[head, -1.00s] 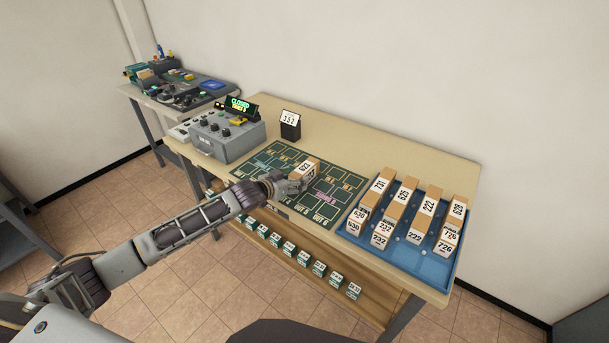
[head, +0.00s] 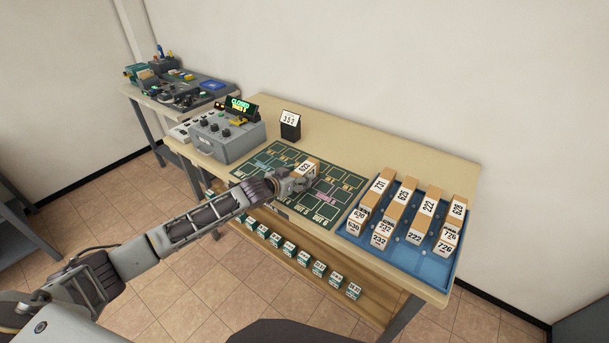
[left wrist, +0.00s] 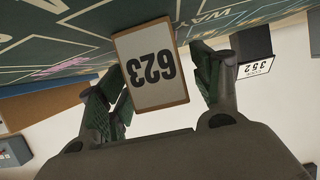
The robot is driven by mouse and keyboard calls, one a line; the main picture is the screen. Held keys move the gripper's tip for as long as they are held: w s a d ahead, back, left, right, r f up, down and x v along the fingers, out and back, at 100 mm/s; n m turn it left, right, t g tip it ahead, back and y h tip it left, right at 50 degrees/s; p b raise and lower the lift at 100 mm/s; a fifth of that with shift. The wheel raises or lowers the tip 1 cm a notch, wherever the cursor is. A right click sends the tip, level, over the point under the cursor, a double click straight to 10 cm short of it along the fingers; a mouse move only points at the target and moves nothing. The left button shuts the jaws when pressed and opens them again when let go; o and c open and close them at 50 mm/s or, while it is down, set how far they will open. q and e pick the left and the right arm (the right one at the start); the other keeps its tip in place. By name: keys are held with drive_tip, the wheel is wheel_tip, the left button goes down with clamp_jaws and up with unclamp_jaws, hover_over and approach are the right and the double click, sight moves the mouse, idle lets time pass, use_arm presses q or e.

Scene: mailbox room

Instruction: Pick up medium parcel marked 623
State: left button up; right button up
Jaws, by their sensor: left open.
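The parcel marked 623 (left wrist: 153,68) is a cardboard box with a white label. In the left wrist view it stands between the open fingers of my left gripper (left wrist: 160,85), its label facing the camera and upside down. In the head view the parcel (head: 308,167) sits on the green mat (head: 262,160), partly hidden by my left gripper (head: 300,184). A gap shows between the parcel and the right-hand finger; on the left the finger is close to it, and contact is unclear. My right gripper is not in view.
A blue tray (head: 405,257) with several numbered parcels stands right of the mat. A small card stand marked 352 (head: 290,126) stands behind it. A grey control box (head: 226,138) with a lit display stands at left. Several small labelled boxes line the lower shelf.

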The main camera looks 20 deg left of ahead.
sight(303, 169)
use_arm(q)
drive_tip(key=shift+x, duration=1.65)
drive_tip(key=shift+r, duration=0.1)
drive_tip(key=c, duration=1.3)
drive_tip(key=shift+o, duration=0.2)
drive_tip(key=shift+r, duration=0.1)
drive_tip(key=shift+r, duration=5)
drive_tip(key=shift+f, duration=0.1)
